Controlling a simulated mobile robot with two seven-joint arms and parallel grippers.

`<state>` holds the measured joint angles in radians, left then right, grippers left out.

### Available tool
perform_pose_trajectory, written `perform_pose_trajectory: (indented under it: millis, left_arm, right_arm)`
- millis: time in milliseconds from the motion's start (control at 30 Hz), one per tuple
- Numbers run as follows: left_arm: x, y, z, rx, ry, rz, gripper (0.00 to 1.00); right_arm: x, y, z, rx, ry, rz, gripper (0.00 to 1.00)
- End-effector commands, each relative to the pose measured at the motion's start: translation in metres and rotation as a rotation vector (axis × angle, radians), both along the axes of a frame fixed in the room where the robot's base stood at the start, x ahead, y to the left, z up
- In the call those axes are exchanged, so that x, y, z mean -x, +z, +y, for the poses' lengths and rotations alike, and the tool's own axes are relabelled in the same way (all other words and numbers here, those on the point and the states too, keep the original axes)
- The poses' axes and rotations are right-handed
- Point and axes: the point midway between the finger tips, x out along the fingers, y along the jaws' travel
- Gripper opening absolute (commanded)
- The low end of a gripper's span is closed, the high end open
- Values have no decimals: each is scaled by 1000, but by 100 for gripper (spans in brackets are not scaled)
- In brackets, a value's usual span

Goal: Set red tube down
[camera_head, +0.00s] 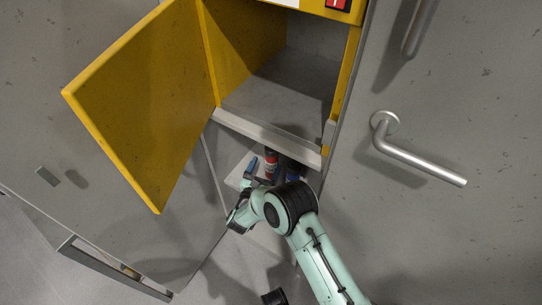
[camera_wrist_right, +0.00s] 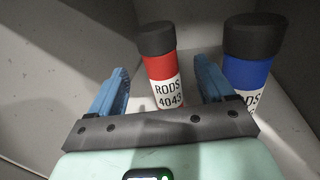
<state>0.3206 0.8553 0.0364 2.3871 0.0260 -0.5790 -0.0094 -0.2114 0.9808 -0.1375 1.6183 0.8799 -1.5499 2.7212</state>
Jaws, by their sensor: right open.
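The red tube (camera_wrist_right: 162,72) has a black cap and a white label reading RODS 4043. It stands upright between the two blue fingers of my right gripper (camera_wrist_right: 163,88) in the right wrist view, with visible gaps on both sides. The gripper is open. In the head view the red tube (camera_head: 271,160) stands on a light shelf (camera_head: 236,172) below the yellow cabinet, partly hidden by my right gripper (camera_head: 262,172) and arm. My left gripper is not in view.
A blue tube (camera_wrist_right: 248,70) with a black cap stands close to the right finger. The yellow cabinet (camera_head: 212,60) is above the shelf, its yellow door (camera_head: 140,105) swung open to the left. A metal door handle (camera_head: 420,163) sticks out at right.

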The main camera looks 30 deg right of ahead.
Motion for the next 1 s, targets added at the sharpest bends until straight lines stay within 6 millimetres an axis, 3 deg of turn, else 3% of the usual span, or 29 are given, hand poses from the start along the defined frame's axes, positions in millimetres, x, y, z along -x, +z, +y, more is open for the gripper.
perform_pose_trajectory:
  millis: [133,333,1000]
  left_arm:
    - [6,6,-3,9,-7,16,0]
    - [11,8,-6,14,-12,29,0]
    - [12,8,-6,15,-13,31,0]
  right_arm:
    - [20,0,23,-1,2,1,82]
    - [35,-1,39,0,0,1,82]
    - [38,-1,42,0,0,0,82]
